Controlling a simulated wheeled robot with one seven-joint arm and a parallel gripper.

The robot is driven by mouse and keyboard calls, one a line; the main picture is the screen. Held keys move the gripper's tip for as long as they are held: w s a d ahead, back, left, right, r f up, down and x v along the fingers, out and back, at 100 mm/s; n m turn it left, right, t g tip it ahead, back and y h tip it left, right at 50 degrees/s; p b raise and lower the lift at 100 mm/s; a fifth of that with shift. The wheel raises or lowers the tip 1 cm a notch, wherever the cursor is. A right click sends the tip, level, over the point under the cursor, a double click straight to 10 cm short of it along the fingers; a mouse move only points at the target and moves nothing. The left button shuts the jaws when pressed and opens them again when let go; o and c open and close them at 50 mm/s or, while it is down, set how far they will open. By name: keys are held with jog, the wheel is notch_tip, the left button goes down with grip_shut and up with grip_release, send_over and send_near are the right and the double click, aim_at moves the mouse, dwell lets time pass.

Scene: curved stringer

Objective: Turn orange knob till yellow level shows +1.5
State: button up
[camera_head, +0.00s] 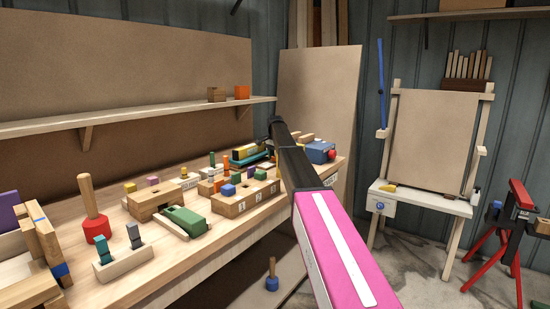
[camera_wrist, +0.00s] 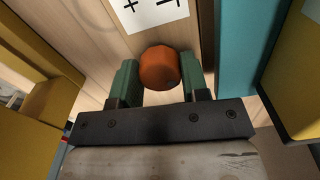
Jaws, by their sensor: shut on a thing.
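The orange knob (camera_wrist: 159,68) is a faceted round knob in the wrist view, between the two green fingers of my gripper (camera_wrist: 160,72). My gripper is shut on it, one finger on each side. A white card (camera_wrist: 152,12) with plus and minus marks lies just beyond the knob. A yellow piece (camera_wrist: 38,100), perhaps part of the level, stands at the left of the wrist view; its reading does not show. In the head view a small yellow block (camera_head: 244,153) shows by the arm's end. The knob and my fingers are hidden there.
A teal wall (camera_wrist: 243,55) stands close right of my gripper, with another yellow part (camera_wrist: 300,85) beyond it. The wooden bench (camera_head: 150,285) holds many small blocks, a red-based peg (camera_head: 97,225) and a blue box (camera_head: 318,152).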

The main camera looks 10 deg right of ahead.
jog(key=shift+m, duration=1.7)
jog(key=o, duration=0.6)
jog(key=shift+o, duration=0.2)
jog(key=shift+r, duration=0.15)
notch_tip(320, 180, up, 11)
jog(key=shift+f, duration=0.2)
